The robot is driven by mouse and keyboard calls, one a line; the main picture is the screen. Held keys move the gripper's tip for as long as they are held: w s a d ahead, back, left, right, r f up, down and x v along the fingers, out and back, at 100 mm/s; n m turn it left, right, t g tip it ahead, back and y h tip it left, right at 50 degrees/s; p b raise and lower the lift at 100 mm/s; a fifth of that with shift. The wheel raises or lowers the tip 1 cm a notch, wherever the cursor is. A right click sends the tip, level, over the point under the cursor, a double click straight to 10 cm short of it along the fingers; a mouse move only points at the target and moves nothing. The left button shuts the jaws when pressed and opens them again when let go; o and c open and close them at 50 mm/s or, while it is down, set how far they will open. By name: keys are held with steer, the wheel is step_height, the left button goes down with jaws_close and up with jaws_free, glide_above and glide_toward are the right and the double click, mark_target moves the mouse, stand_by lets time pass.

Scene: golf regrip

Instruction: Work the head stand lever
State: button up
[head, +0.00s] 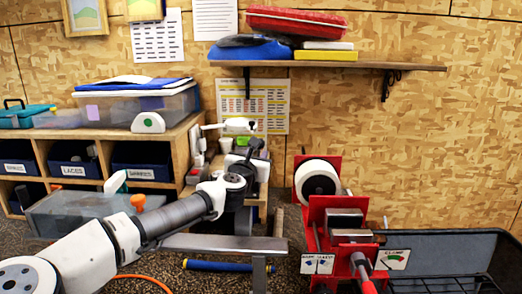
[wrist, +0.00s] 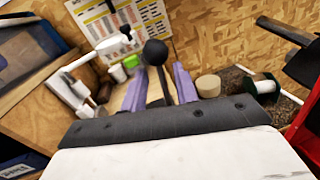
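A lever with a black ball knob (wrist: 155,52) stands upright in the wrist view, its dark shaft between the two purple fingers of my gripper (wrist: 159,78). The fingers are spread, with a gap on each side of the shaft, and hold nothing that I can see. The knob shows just above the fingertips; I cannot tell whether it is beyond them. In the head view my gripper (head: 251,160) is at the middle by the wooden bench, partly hidden by my own wrist, and a dark knob (head: 257,143) shows there.
A red clamp stand (head: 325,220) with a white roll and a red-handled lever (head: 361,268) is at right, beside a black bin (head: 450,255). A metal-topped bench (head: 222,243) is in front. A cubby shelf (head: 120,145) stands at left; a wall shelf (head: 420,67) hangs above.

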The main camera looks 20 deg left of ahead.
mark_target(259, 152)
steer(key=shift+w+a, duration=0.15)
steer(key=shift+w, duration=2.2)
jaws_close()
